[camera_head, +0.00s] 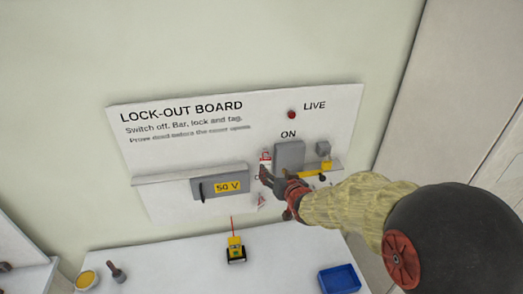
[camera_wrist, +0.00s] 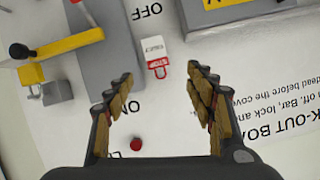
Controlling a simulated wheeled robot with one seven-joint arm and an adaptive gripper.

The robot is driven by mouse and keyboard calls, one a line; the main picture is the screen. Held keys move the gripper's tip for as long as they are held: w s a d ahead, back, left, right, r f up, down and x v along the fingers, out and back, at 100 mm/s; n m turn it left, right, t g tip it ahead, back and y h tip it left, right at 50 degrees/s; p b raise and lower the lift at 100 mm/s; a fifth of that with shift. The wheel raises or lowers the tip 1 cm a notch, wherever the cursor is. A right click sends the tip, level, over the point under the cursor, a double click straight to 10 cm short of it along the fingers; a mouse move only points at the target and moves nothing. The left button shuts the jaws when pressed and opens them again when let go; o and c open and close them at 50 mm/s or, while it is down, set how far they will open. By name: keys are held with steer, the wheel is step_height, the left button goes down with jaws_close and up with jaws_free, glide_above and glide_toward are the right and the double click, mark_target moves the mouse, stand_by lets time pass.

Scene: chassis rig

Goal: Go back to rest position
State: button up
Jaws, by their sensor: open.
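My gripper (camera_head: 276,183) is in front of the lock-out board (camera_head: 160,150), just below and left of the grey switch box (camera_head: 289,155). In the wrist view my gripper (camera_wrist: 161,85) has its two padded fingers wide apart, with nothing between them. A white and red tag or lock (camera_wrist: 156,56) is on the board beyond the fingertips, apart from them. It also shows left of the switch box in the head view (camera_head: 265,158). My arm hides part of the board's lower right.
On the bench stand a yellow-black device (camera_head: 236,250), a blue tray (camera_head: 340,280), a yellow dish (camera_head: 86,280) and a dark-handled tool (camera_head: 118,272). The red LIVE lamp (camera_head: 292,115) is above.

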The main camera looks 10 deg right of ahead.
steer(key=s+d+f+g+h+b, duration=0.1)
steer(key=s+d+f+g+h, duration=0.15)
steer(key=s+f+g, duration=0.6)
steer(key=s+a+f+b, duration=0.1)
steer(key=s+f+b, duration=0.3)
steer(key=s+b, duration=0.9)
steer(key=s+a+f+n+y+b, duration=0.1)
steer(key=s+f+b, duration=0.4)
steer(key=s+b, duration=0.8)
steer(key=shift+s+a+f+n, duration=0.15)
steer(key=shift+s+a+n, duration=0.2)
steer(key=shift+s, duration=0.5)
steer(key=shift+t, duration=0.25)
